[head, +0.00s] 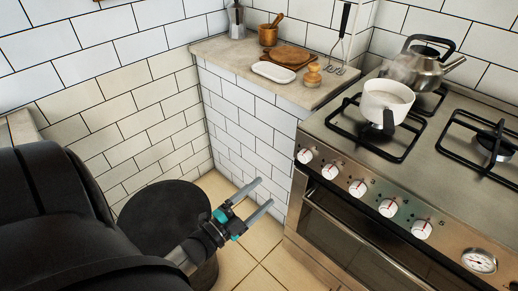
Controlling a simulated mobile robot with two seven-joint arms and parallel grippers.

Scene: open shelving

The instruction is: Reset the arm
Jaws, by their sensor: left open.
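My left gripper (257,199) shows in the head view, low and left of the middle. Its two grey fingers are apart and nothing is between them. It is in front of the white tiled side of the counter, left of the stove and below the counter top. My left arm reaches in from the lower left. My right gripper is not in view.
A stove (435,150) at the right holds a steaming white pot (386,101) and a steel kettle (413,70). The counter (222,50) bears a white dish (273,72), a wooden board (269,60) and a small jar (312,76). Floor (262,238) shows clear below the gripper.

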